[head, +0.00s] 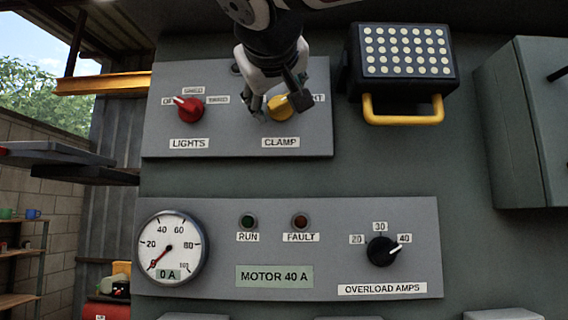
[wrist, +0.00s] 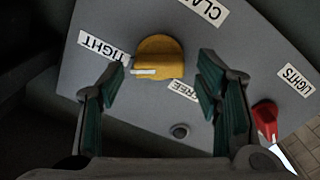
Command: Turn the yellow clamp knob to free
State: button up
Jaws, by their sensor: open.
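The yellow clamp knob (head: 281,110) is on the upper grey panel (head: 230,145), above the CLAMP label (head: 281,143). In the wrist view, which is turned upside down, the yellow knob (wrist: 162,52) shows its white pointer mark toward the TIGHT label (wrist: 101,46). The FREE label (wrist: 184,91) is apart from the pointer. My gripper (head: 279,102) is in front of the knob and partly hides it. In the wrist view my gripper (wrist: 160,80) is open, with one finger on each side of the knob; I see no contact.
A red LIGHTS knob (head: 188,108) is left of the clamp knob. A lamp box (head: 405,65) with a yellow handle (head: 403,115) is to the right. Below is a panel with a gauge (head: 170,248) and a black overload knob (head: 382,251).

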jog(key=shift+w, duration=0.6)
jog(key=c, duration=1.2)
jog(key=shift+o, duration=0.2)
